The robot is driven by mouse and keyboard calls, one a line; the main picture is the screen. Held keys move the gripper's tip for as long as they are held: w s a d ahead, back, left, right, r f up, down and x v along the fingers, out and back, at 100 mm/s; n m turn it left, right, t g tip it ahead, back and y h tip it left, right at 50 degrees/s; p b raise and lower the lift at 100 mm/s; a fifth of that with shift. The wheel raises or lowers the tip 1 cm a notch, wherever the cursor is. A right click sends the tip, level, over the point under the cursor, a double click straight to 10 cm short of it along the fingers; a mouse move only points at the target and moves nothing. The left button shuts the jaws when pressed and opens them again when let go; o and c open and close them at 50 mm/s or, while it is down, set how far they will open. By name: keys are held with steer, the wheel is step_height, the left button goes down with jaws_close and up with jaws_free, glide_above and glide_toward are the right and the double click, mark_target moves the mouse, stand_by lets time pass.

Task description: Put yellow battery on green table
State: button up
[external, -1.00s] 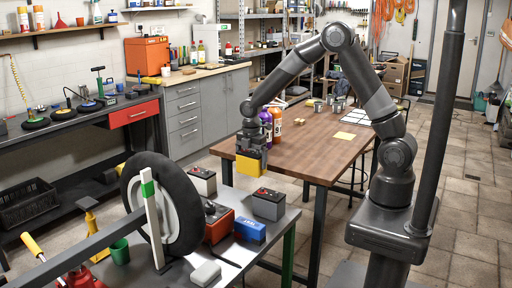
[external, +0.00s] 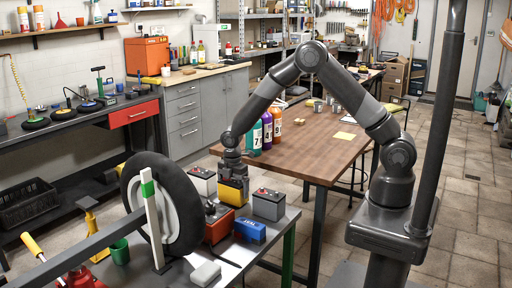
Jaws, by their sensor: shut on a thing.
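The yellow battery (external: 233,192) is upright in my gripper (external: 232,177), which is shut on it from above. The battery is low over the grey table (external: 272,236) with a green leg, or touching it. I cannot tell which, as its base is hidden behind other things. It is between a white battery (external: 203,181) on its left and a dark grey battery (external: 269,204) on its right. A red battery (external: 219,229) and a blue box (external: 250,230) stand in front of it.
A wheel with a black tyre (external: 188,205) stands on the grey table to the left. A wooden table (external: 311,150) lies behind, with several bottles near its left end, including a green one (external: 254,138). A grey block (external: 205,273) lies at the front.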

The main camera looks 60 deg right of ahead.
steer(key=shift+f, duration=0.15)
steer(key=shift+f, duration=0.15)
steer(key=o, duration=1.4)
